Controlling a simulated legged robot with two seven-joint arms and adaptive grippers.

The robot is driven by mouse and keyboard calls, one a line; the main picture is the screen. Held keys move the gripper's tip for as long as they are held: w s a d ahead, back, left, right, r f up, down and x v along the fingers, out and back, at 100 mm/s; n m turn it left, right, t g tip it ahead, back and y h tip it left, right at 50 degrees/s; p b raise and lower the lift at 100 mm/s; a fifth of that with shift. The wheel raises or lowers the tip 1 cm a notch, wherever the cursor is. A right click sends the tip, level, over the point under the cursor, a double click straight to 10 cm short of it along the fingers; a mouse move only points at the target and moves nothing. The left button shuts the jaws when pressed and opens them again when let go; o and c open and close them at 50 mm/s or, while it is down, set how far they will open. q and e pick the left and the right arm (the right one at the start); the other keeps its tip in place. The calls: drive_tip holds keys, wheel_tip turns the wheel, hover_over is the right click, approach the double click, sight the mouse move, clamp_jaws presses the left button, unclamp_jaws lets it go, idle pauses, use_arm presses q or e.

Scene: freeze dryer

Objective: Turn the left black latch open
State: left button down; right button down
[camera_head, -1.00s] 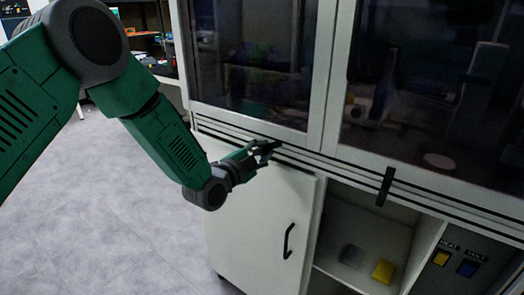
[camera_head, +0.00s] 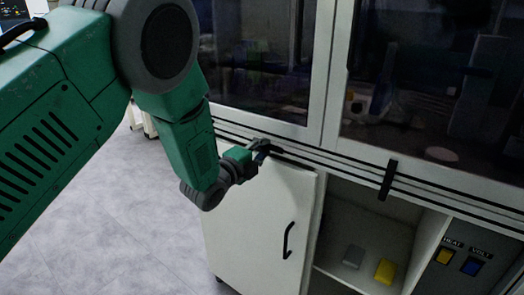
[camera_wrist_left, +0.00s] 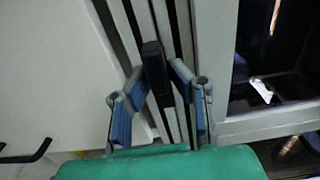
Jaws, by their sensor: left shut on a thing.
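The left black latch (camera_wrist_left: 155,68) shows in the left wrist view as a short dark bar in front of the cabinet's parallel rails, between my fingers. My left gripper (camera_wrist_left: 155,76) is shut on it, with one finger on each side. In the head view my left gripper (camera_head: 262,150) is at the rail below the left glass door. There the latch (camera_head: 273,150) is mostly hidden by the fingers, so its exact angle is hard to tell. My right gripper is in neither view.
A second black latch (camera_head: 388,180) hangs nearly upright across the rail at right. Below are a white cabinet door (camera_head: 245,215) with a black handle (camera_head: 288,240), and an open shelf holding a yellow block (camera_head: 384,271) and a grey block (camera_head: 353,256). Grey floor lies at left.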

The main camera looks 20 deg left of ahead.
use_arm(q)
drive_tip(key=shift+d, duration=0.15)
drive_tip(key=c, duration=1.8)
unclamp_jaws()
drive_tip(key=shift+o, duration=1.3)
drive_tip(key=shift+w+d+f, duration=0.1)
drive_tip(key=shift+d, duration=0.05)
drive_tip(key=v, duration=1.2)
